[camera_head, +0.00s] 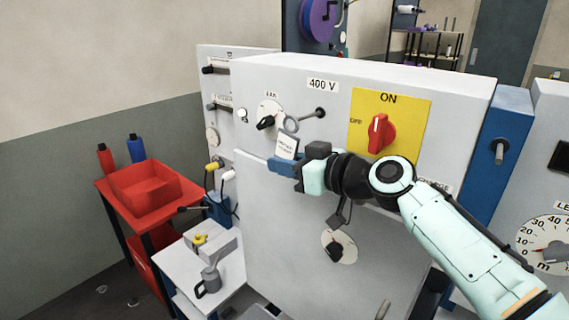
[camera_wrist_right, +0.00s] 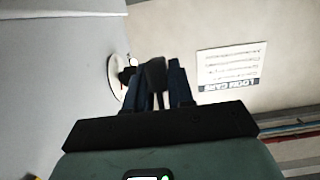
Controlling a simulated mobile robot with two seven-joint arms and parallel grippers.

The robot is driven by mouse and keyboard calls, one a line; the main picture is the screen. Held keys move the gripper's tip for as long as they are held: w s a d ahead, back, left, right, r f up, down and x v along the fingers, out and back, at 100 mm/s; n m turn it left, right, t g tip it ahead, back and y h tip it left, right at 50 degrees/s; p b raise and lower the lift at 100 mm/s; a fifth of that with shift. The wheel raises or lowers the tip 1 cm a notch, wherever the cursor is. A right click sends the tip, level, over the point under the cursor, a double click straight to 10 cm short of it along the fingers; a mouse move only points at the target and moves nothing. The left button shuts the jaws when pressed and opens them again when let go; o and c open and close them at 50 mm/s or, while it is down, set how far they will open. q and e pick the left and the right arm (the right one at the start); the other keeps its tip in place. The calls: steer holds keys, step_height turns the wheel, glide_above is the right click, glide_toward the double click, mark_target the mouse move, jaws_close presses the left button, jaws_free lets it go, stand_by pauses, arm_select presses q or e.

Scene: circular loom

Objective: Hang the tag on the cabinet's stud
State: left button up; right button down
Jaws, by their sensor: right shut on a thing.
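The white tag (camera_head: 286,147) has printed lettering and a grey ring (camera_head: 291,123) at its top. My right gripper (camera_head: 284,165) is shut on the tag's lower part and holds it roughly upright in front of the cabinet (camera_head: 275,205). The stud (camera_head: 320,112), a thin rod with a dark round end, is on the cabinet's upper face. In the head view the ring is left of and slightly below the stud's dark end; their depth gap is unclear. In the right wrist view the fingers (camera_wrist_right: 156,95) are close together around a dark shape; the tag's face is hidden. My left gripper is out of view.
A black-knobbed dial (camera_head: 266,121) is left of the ring. A red ON switch (camera_head: 381,132) on a yellow plate is right of the stud. A lower dial (camera_head: 337,248) sits below my right arm. A red tray (camera_head: 142,193) and a white side table (camera_head: 216,275) stand left.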

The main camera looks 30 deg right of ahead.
steer(key=shift+w+d, duration=0.1)
steer(key=shift+d, duration=0.15)
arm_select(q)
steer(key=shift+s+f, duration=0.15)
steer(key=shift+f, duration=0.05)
arm_select(e)
steer(key=shift+w+d, duration=0.2)
steer(key=shift+d, duration=0.4)
steer(key=shift+d+r, duration=0.1)
steer(key=shift+d, duration=0.05)
